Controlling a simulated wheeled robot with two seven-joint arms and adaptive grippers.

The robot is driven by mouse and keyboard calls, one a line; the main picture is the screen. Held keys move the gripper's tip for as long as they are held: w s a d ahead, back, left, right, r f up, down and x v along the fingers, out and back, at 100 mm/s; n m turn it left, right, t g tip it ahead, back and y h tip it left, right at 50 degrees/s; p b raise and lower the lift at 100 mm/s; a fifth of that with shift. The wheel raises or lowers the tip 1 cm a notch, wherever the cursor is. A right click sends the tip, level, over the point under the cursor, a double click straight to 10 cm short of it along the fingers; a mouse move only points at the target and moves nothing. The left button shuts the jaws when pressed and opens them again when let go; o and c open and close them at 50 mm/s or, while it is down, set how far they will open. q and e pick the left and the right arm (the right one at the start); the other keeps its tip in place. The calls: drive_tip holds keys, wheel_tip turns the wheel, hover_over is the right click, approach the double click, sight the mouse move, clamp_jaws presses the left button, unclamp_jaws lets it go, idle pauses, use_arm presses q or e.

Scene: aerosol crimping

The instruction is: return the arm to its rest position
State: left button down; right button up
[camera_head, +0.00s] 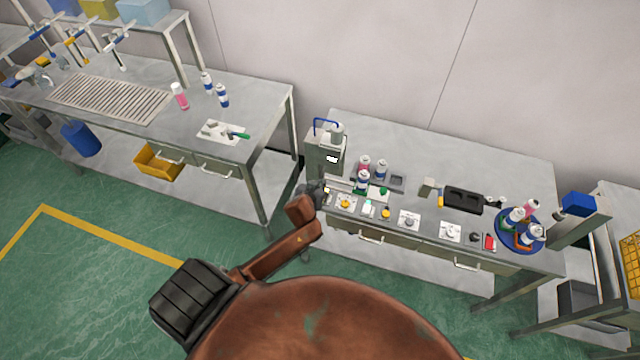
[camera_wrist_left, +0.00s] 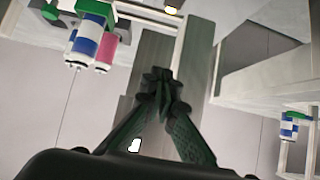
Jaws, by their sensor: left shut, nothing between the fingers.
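My left arm reaches out from the bottom of the head view to the front left corner of the right-hand workbench (camera_head: 430,150). My left gripper (camera_head: 322,190) is beside the grey machine (camera_head: 325,155) with the blue handle, near the bench's front edge. In the left wrist view its fingers (camera_wrist_left: 160,80) are closed together at the tips with nothing between them. A blue-and-white can (camera_wrist_left: 84,42) and a pink can (camera_wrist_left: 105,45) show to the left of the fingers there, apart from them. My right gripper is not seen.
Several cans, including a blue-and-white one (camera_head: 363,180), stand on the bench right of my gripper. A black tray (camera_head: 463,199) and a round blue tray (camera_head: 503,240) with cans are farther right. Another bench (camera_head: 255,95) stands left, across a gap. Green floor (camera_head: 120,240) is clear in front.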

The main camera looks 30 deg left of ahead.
use_arm(q)
drive_tip(key=shift+s+r, duration=0.3)
drive_tip(key=shift+r, duration=0.05)
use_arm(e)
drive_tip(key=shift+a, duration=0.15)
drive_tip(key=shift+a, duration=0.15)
